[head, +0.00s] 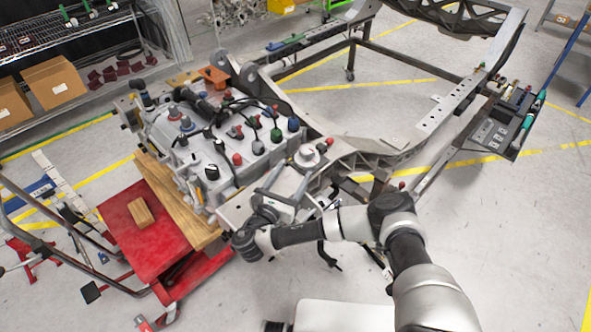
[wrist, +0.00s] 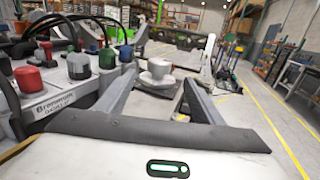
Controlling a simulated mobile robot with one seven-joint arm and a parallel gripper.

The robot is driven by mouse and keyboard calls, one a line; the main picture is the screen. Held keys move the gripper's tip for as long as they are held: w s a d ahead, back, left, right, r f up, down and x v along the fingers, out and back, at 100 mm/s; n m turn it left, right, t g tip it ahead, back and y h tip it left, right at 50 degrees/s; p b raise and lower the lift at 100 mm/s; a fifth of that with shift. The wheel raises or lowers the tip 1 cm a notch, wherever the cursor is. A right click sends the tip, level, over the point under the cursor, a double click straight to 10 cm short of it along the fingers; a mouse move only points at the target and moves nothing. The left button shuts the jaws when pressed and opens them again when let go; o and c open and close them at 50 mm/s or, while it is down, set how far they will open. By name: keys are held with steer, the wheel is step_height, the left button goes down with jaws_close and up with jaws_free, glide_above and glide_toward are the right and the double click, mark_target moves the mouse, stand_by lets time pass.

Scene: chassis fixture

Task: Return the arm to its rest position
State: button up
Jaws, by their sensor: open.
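My gripper (head: 291,174) is open, its two fingers pointing away from me over the near right edge of the grey power unit (head: 205,150). In the wrist view my gripper (wrist: 158,80) shows both fingers spread. A round silver fitting (head: 307,156) stands just beyond the fingertips. That fitting (wrist: 158,72) also shows between the fingers in the wrist view, and I cannot tell whether they touch it. My arm (head: 330,224) reaches in from the lower right, bent at the elbow.
The power unit has several coloured caps and black cables. It rests on wooden blocks over a red lift cart (head: 140,235). A metal chassis frame (head: 400,140) extends behind and right. A tool tray (head: 500,132) hangs at its right side. Open floor (head: 520,230) lies at the right.

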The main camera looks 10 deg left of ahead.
stand_by(0.4)
steer(key=s+a+r+n+t+y, duration=0.1)
steer(key=a+r+n+t+y, duration=0.35)
steer(key=r+y, duration=0.75)
steer(key=s+a+r+n+t+y, duration=0.1)
steer(key=a+r+n+y, duration=0.65)
steer(key=r, duration=0.85)
steer(key=s+a+r+n+g+y, duration=0.3)
steer(key=s+r+n+g+y, duration=0.15)
steer(key=s+n+g, duration=0.65)
steer(key=s+a+r+n+g+y, duration=0.4)
steer(key=s+n+g, duration=0.3)
steer(key=n+g, duration=0.8)
steer(key=s+d+f+n+g+h, duration=0.35)
steer(key=s+d+f+h, duration=0.35)
steer(key=s+d+h, duration=0.45)
steer(key=d+r+t+h, duration=0.2)
steer(key=d+t+h, duration=0.1)
steer(key=d, duration=0.7)
steer(key=w+d+r+m+t+h, duration=0.1)
steer(key=d+t+h, duration=0.3)
steer(key=d, duration=0.6)
steer(key=w+d+r+m+t+h, duration=0.1)
steer(key=d+t+h, duration=0.3)
steer(key=d, duration=0.6)
steer(key=shift+r+t, duration=0.7)
steer(key=shift+r, duration=0.2)
